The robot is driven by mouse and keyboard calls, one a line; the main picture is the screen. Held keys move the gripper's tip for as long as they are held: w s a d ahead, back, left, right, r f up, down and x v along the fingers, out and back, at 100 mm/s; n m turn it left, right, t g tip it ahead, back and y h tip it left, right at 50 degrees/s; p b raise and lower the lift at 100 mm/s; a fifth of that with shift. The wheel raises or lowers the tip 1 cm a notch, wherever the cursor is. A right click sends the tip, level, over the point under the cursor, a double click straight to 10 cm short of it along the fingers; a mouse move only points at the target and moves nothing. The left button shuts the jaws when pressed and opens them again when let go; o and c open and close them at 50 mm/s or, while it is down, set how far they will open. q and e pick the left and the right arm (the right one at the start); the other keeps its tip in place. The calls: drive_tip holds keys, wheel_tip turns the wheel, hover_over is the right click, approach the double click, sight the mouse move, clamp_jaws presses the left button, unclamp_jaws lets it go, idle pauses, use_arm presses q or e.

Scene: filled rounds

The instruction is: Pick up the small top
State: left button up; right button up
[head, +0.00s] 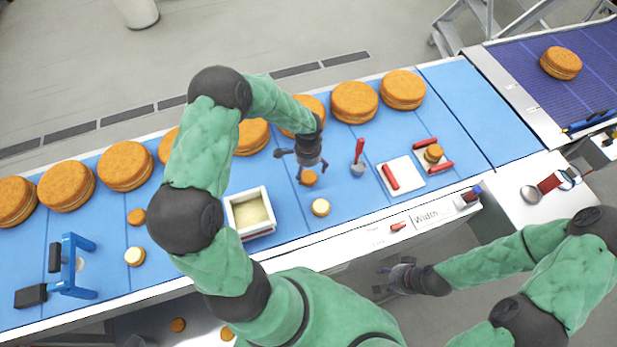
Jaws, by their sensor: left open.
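A small brown round top (309,179) lies on the blue belt in the middle of the head view. My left gripper (311,172) points down right over it, with its fingers open and spread to either side. I cannot tell whether the fingers touch it. A small cream-covered round (320,207) lies just in front of it. Another small brown top (136,216) lies further left, near a second cream-covered round (134,257). My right gripper (379,280) hangs low in front of the table, apart from these things, and looks open and empty.
A white tub of cream (235,207) stands left of the top. A red-handled tool (358,160) and a white board (410,167) with red-handled items lie to the right. Large rounds (354,102) line the back. A blue frame (70,265) stands far left.

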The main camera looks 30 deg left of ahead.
sight(308, 176)
use_arm(q)
wheel_tip(308, 176, down, 4)
drive_tip(key=shift+d+r, duration=0.1)
drive_tip(key=shift+c, duration=0.2)
drive_tip(key=c, duration=0.8)
drive_tip(key=shift+r, duration=0.1)
